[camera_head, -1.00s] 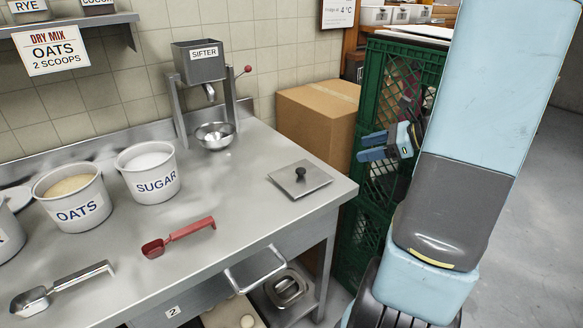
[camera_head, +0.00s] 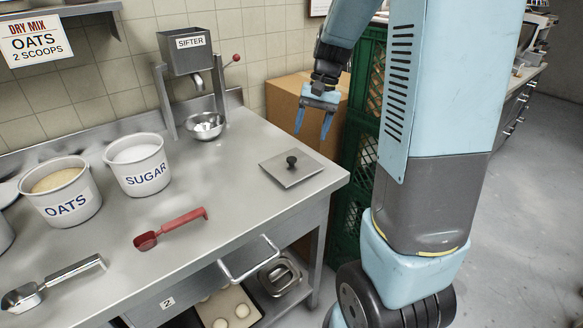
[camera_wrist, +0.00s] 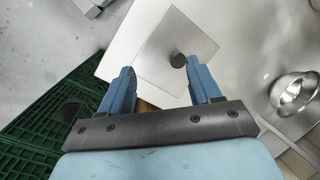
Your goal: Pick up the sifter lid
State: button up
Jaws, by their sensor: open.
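The sifter lid (camera_head: 290,168) is a flat square metal plate with a dark round knob (camera_head: 291,161) on top. It lies on the steel table near its right end. In the wrist view the lid (camera_wrist: 160,45) is ahead of the fingers, and its knob (camera_wrist: 178,60) shows close to the right fingertip. My gripper (camera_head: 314,122) is open and empty, pointing down above and behind the lid, apart from it. Both fingers (camera_wrist: 160,85) show in the wrist view with nothing between them. The sifter (camera_head: 188,60) stands at the back of the table with a metal bowl (camera_head: 205,126) under its spout.
Oats (camera_head: 60,192) and sugar (camera_head: 139,166) tubs stand at left on the table (camera_head: 235,190). A red scoop (camera_head: 170,229) and a metal scoop (camera_head: 50,287) lie in front. A cardboard box (camera_head: 283,105) and green crates (camera_head: 360,120) stand beyond the right end.

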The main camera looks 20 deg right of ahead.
jog(key=w+a+r+n+h, duration=0.3)
jog(key=w+a+n, duration=0.1)
jog(key=n, duration=0.1)
send_over(292, 159)
jog(key=shift+n+t, duration=0.3)
jog(key=shift+t, duration=0.1)
jog(key=f, duration=0.8)
jog(key=shift+d+f, duration=0.2)
jog(key=shift+a+f, duration=0.2)
jog(key=shift+f, duration=2.45)
grip_shut()
